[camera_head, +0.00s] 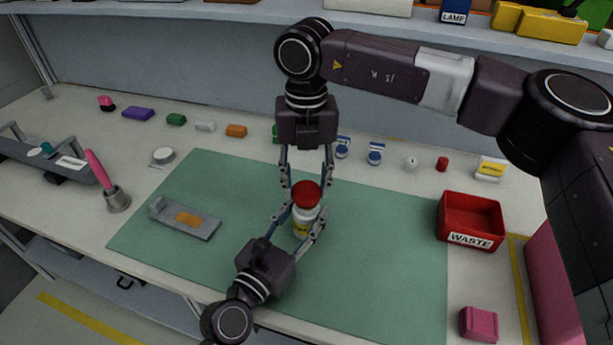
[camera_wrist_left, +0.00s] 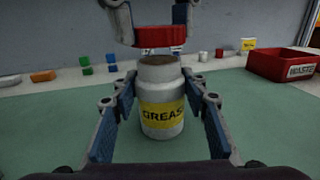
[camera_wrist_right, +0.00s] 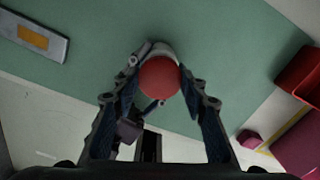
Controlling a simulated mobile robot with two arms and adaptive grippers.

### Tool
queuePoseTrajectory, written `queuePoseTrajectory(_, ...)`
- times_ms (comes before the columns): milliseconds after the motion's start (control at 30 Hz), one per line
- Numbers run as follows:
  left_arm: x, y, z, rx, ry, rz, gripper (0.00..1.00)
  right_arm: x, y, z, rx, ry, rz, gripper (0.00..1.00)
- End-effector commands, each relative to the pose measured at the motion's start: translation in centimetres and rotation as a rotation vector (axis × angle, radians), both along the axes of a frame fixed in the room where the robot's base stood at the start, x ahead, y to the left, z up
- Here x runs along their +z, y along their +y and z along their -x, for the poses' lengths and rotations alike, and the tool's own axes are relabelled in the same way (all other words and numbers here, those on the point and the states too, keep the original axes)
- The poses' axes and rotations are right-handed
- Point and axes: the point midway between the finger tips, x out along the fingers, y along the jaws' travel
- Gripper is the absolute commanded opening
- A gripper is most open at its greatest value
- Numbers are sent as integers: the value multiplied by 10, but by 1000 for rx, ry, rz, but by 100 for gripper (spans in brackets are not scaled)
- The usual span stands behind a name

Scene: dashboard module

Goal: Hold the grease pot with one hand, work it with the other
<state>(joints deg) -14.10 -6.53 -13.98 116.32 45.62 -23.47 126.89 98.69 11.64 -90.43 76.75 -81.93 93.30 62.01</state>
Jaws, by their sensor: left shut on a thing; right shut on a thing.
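The white grease pot (camera_wrist_left: 162,120) with its yellow GREASE label stands upright between the fingers of my left gripper (camera_head: 298,226), which is shut on it from the front. It is over the green mat (camera_head: 375,270). The pot's open mouth shows in the left wrist view. The red lid (camera_wrist_left: 160,37) is apart from the pot, a little above its mouth. My right gripper (camera_head: 307,184) points down and is shut on the lid, which shows from above in the right wrist view (camera_wrist_right: 159,77). The lid hides most of the mouth from above.
A red WASTE bin (camera_head: 470,222) stands right of the mat, with a pink block (camera_head: 479,324) in front. A grey tray with an orange patch (camera_head: 187,218) lies on the mat's left. A brush in a metal cup (camera_head: 117,199) stands farther left. Small items line the back.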

Motion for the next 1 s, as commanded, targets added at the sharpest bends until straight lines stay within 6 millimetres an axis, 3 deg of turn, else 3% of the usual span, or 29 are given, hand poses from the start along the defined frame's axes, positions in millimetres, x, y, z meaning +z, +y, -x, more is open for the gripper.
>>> queuePoseTrajectory(367,-1,0,0,0,1,0,0,1,0,0,-1,-1,0,28)
queuePoseTrajectory(733,-1,0,0,0,1,0,0,-16,-1,0,-1,0,1,28)
queuePoseTrajectory(1000,-1,0,0,0,1,0,0,-17,0,0,-1,-1,0,28)
